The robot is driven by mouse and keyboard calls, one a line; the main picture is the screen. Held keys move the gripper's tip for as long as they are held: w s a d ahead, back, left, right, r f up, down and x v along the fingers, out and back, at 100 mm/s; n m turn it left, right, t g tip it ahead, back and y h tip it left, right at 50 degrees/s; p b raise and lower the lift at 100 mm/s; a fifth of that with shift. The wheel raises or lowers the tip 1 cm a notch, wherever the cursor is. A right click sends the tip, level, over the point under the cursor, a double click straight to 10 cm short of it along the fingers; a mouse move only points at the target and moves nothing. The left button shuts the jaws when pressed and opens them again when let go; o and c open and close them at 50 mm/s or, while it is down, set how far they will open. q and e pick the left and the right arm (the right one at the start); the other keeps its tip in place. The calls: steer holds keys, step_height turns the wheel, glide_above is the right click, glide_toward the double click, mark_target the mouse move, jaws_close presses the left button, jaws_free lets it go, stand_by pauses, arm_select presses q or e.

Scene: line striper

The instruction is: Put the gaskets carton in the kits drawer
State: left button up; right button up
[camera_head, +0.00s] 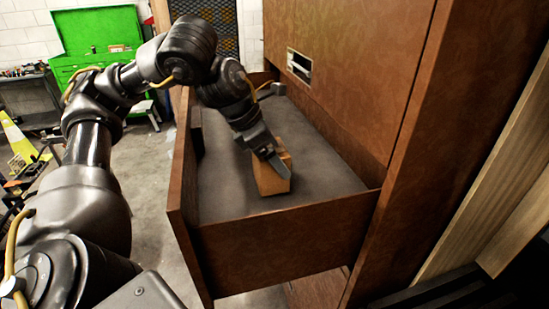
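The brown carton, which looks like the gaskets carton (268,182), is inside a pulled-out wooden drawer (275,250), near its front right part. It appears to rest on the grey drawer floor, but its underside cannot be checked. My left gripper (276,160) reaches down into the drawer from the left, with a dark finger against the carton's top and side. The other finger is hidden, so I cannot tell whether it grips the carton. No label is readable on the drawer or carton. My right gripper is not in view.
The tall wooden cabinet (350,60) rises behind and right of the drawer. The drawer floor (325,165) around the carton is mostly bare. A green tool chest (95,35) stands at the back left. Pale boards (500,190) lean at the right.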

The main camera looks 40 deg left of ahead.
arm_select(q)
steer(key=shift+w+f, duration=0.15)
steer(key=shift+f, duration=0.35)
steer(key=shift+f, duration=0.1)
steer(key=o, duration=1.1)
steer(key=shift+s+a+r, duration=0.15)
steer(key=shift+s+r, duration=0.05)
steer(key=shift+r, duration=0.4)
steer(key=p+v, duration=0.3)
steer(key=v, duration=0.8)
steer(key=shift+s, duration=0.1)
